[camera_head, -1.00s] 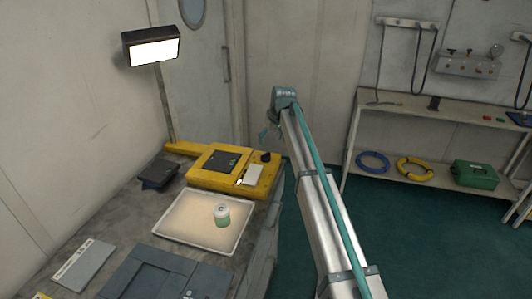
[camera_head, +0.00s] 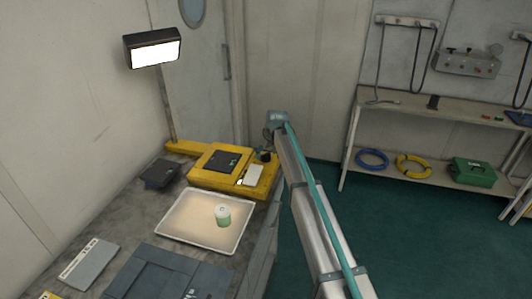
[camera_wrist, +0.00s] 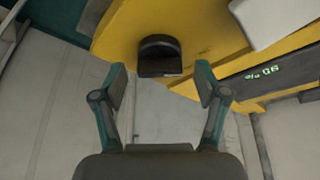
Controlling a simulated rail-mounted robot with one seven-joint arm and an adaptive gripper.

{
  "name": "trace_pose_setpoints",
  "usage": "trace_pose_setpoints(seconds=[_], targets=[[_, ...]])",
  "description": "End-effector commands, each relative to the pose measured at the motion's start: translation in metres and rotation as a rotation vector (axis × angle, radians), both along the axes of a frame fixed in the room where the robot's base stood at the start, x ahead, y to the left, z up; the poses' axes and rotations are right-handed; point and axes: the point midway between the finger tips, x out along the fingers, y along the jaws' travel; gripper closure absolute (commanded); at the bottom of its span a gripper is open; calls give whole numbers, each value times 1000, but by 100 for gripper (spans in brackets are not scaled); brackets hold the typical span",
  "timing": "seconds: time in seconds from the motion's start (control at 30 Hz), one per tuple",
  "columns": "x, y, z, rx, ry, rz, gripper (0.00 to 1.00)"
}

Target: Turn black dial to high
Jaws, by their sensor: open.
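The black dial (camera_wrist: 160,56) sits on the yellow panel (camera_wrist: 210,30) in the wrist view, just beyond and between my two fingertips. My gripper (camera_wrist: 160,86) is open, with one finger on each side of the dial's line; I cannot tell whether either touches it. In the head view the dial (camera_head: 263,156) shows at the right end of the yellow panel (camera_head: 215,185), with my gripper (camera_head: 266,140) right by it, partly hidden by my arm. No setting marks on the dial are readable.
A white block (camera_head: 253,175) and a dark display (camera_head: 221,161) with green digits are on the panel beside the dial. A tray (camera_head: 180,236) with a white and green cup (camera_head: 222,215) lies in front. A lamp (camera_head: 152,48) stands at the left.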

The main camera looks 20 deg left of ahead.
Motion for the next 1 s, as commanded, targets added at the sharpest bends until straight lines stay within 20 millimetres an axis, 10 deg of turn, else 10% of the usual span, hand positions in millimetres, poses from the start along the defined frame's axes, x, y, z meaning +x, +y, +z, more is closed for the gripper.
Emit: trace_pose_setpoints(seconds=[0.4,1.0], targets=[[0,0,0,0,0,0,85],[-1,1,-1,1,-1,-184,87]])
